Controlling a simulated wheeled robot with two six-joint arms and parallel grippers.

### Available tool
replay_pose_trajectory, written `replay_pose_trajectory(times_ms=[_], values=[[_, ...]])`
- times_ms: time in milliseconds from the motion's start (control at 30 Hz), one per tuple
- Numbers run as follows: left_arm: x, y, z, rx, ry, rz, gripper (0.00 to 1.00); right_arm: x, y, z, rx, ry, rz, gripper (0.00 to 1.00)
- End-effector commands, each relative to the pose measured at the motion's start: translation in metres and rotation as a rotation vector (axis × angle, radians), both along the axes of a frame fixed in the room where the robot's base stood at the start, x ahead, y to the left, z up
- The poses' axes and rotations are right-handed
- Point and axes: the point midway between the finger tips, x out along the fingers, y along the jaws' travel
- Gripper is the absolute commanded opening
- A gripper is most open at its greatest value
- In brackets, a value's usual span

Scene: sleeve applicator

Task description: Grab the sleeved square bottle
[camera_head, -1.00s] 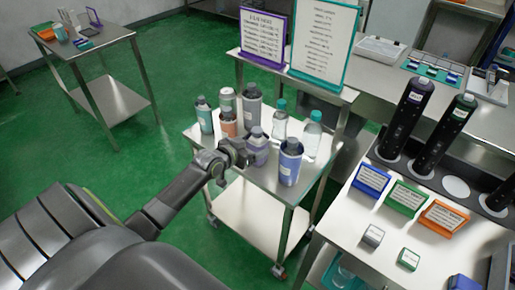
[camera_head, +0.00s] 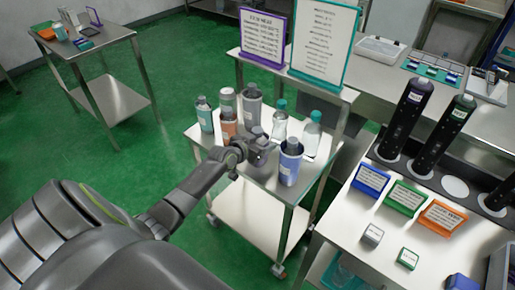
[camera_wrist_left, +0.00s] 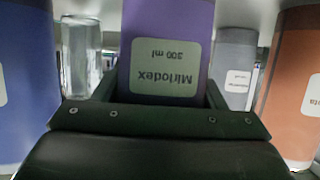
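A purple-sleeved bottle stands on the middle cart, mostly hidden behind my left gripper (camera_head: 258,150) in the head view. In the left wrist view, the purple bottle (camera_wrist_left: 170,35) shows a pale label reading "Mirlodex 300 ml", upside down. My left gripper's fingers (camera_wrist_left: 160,95) lie on either side of it, close to its sides; whether they grip it is not clear. My right gripper is not in view.
A blue-sleeved bottle (camera_head: 290,163) stands close on the right. Clear bottles with teal caps (camera_head: 312,135), a grey bottle (camera_head: 252,105) and an orange-sleeved bottle (camera_wrist_left: 295,85) are also near. Black holders (camera_head: 407,120) and sign cards (camera_head: 407,198) stand on the right table.

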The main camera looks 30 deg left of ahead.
Motion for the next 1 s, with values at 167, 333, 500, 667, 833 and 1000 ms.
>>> replay_pose_trajectory(times_ms=[167,333,500,667,833,1000], values=[[0.0,0.0,0.0,0.001,0.0,0.0,0.41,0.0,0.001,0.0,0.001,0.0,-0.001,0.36],[0.0,0.0,0.0,0.001,0.0,0.0,0.19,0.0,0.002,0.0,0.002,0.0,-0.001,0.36],[0.0,0.0,0.001,0.002,-0.002,-0.001,0.18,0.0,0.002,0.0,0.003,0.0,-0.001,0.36],[0.001,0.0,0.01,0.003,-0.005,-0.002,0.18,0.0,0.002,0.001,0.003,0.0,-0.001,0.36],[0.001,0.0,0.039,0.006,-0.007,-0.003,0.18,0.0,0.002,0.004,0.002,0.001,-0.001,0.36],[0.001,0.0,0.071,0.004,-0.006,-0.003,0.18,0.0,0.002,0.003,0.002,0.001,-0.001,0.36]])
